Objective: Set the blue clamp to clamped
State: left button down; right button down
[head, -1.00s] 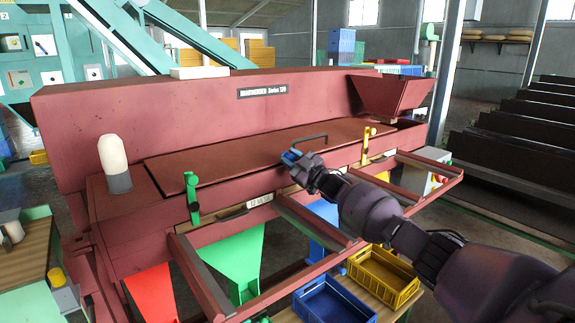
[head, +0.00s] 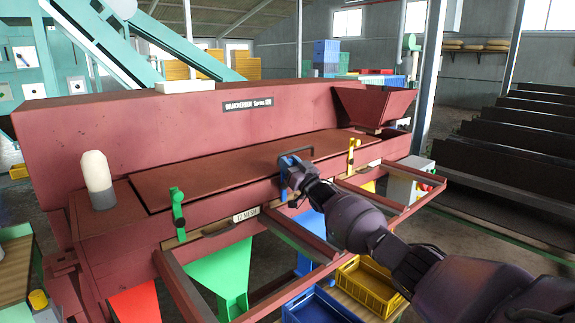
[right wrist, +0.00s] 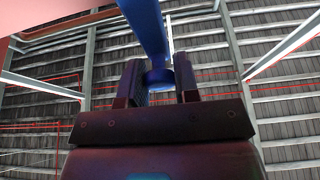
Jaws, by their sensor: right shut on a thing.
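The blue clamp (head: 284,166) sits on the front edge of the dark red machine, below the brown lid (head: 225,172). My right gripper (head: 291,172) is at the clamp and partly covers it. In the right wrist view the blue lever (right wrist: 150,30) rises between the two fingers (right wrist: 159,80), which are shut on it. The covered part of the clamp and its latch are hard to make out in the head view. My left gripper is not in view.
A green clamp (head: 178,211) and a yellow clamp (head: 352,155) stand on the same edge, either side of the blue one. Rails (head: 300,240) jut out below, over a yellow crate (head: 366,283).

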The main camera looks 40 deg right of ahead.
dwell(0.4)
jog(key=c, duration=0.8)
grip_release()
jog(key=shift+d, duration=0.1)
jog(key=shift+c, duration=0.2)
jog(key=v, duration=0.7)
jog(key=shift+s, duration=0.3)
jog(key=shift+f, duration=0.1)
